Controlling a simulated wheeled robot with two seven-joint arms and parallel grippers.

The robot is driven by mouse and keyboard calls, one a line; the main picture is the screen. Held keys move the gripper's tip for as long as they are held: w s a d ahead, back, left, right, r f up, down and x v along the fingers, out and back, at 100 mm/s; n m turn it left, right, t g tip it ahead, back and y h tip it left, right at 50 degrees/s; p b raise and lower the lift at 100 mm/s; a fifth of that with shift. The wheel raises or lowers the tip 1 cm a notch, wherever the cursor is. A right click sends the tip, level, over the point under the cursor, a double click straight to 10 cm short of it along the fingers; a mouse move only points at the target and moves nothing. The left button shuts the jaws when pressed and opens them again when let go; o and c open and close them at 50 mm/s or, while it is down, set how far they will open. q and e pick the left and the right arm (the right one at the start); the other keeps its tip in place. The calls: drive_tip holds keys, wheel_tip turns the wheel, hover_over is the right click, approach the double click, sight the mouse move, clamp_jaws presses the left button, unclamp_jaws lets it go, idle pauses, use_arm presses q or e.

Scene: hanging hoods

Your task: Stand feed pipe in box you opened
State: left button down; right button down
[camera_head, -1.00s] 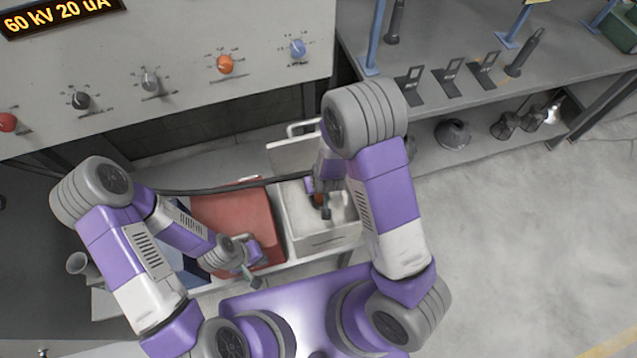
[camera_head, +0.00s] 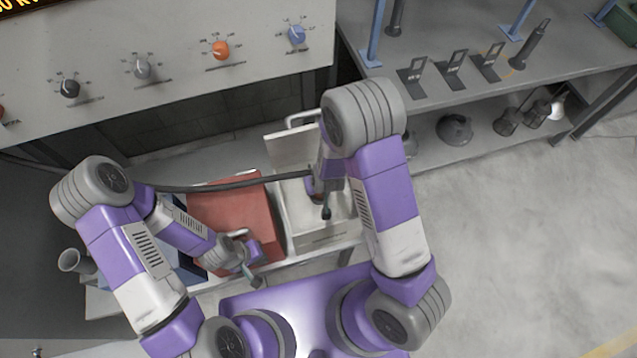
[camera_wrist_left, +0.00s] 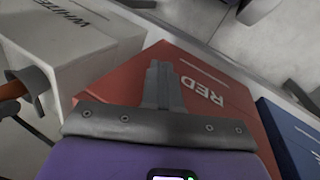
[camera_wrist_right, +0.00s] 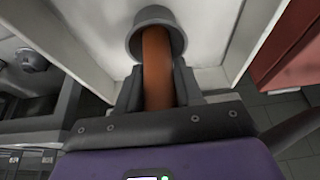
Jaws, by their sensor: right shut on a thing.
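The white box (camera_head: 322,239) stands open, with its lid (camera_head: 292,150) raised at the back. My right gripper (camera_wrist_right: 157,92) is shut on the feed pipe (camera_wrist_right: 157,68), an orange-brown tube with a grey flared end. In the head view that gripper (camera_head: 325,212) is over or inside the white box's opening, and the arm hides most of the pipe. I cannot tell whether the pipe touches the box floor. Pipe and flange also show at the left of the left wrist view (camera_wrist_left: 35,90). My left gripper (camera_wrist_left: 160,85) is shut and empty above the closed red box (camera_wrist_left: 215,95).
The red box (camera_head: 235,215) is beside the white box, with a blue box (camera_wrist_left: 290,135) beyond it. A black cable (camera_head: 215,187) crosses above the boxes. A control panel (camera_head: 180,60) hangs at the back left. A shelf (camera_head: 460,110) is at right; open floor (camera_head: 520,240) lies before it.

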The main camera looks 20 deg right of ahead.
drive_tip(key=c, duration=0.7)
unclamp_jaws()
drive_tip(key=shift+o, duration=0.2)
drive_tip(key=p+v, duration=0.2)
drive_tip(key=v, duration=0.5)
drive_tip(key=shift+r, duration=0.3)
drive_tip(key=shift+s, duration=0.25)
